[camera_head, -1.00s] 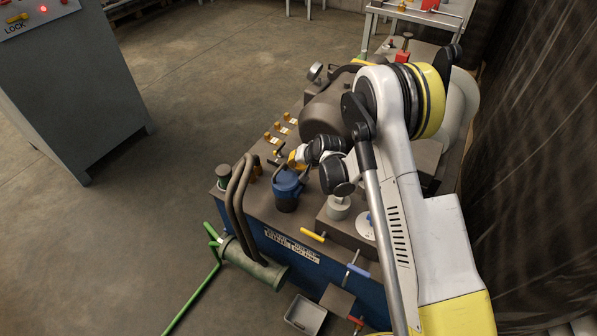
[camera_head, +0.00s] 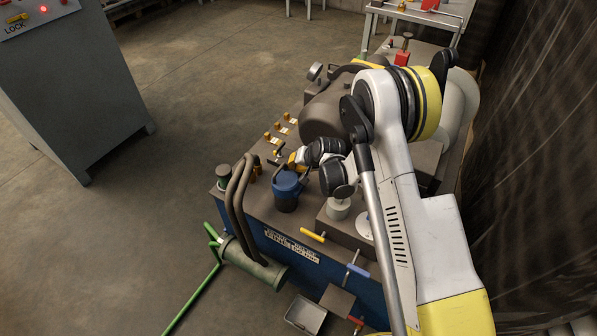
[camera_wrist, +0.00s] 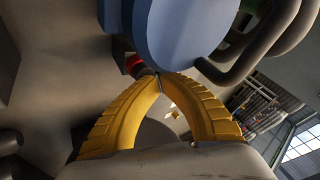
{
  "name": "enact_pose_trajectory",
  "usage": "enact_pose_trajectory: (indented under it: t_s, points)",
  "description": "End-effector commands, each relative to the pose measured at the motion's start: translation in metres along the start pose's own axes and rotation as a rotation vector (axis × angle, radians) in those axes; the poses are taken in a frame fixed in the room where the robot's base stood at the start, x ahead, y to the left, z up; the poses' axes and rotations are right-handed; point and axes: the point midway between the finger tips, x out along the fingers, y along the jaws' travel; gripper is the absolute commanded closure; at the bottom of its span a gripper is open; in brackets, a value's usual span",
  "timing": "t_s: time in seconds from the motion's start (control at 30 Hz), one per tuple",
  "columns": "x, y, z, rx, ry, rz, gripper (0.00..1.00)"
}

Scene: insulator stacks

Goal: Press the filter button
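The blue filter housing (camera_head: 287,193) stands on the front part of the machine in the head view. In the wrist view its round blue body (camera_wrist: 185,30) fills the top middle, close above the fingertips. A small red part with a dark end, possibly the button (camera_wrist: 133,64), shows beside the blue body, just left of the fingertips. My gripper (camera_wrist: 159,78) has its two yellow fingers together at the tips, with nothing seen held. In the head view my gripper (camera_head: 294,161) is just behind the housing's top. I cannot tell whether the tips touch the red part.
Thick bent pipes (camera_head: 238,190) rise left of the housing. Brass valves (camera_head: 279,130) line the machine's far left edge. A yellow-handled lever (camera_head: 313,236) and a blue-handled lever (camera_head: 357,270) are at the front right. Open floor lies left, before a grey cabinet (camera_head: 75,95).

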Motion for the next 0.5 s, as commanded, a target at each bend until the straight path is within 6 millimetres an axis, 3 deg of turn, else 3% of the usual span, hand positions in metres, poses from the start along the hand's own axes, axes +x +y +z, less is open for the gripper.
enact_pose_trajectory:
  t_s: [0.5]
  points:
    - [0.0038,0.0019,0.0022,0.000,-0.001,0.000,1.00]
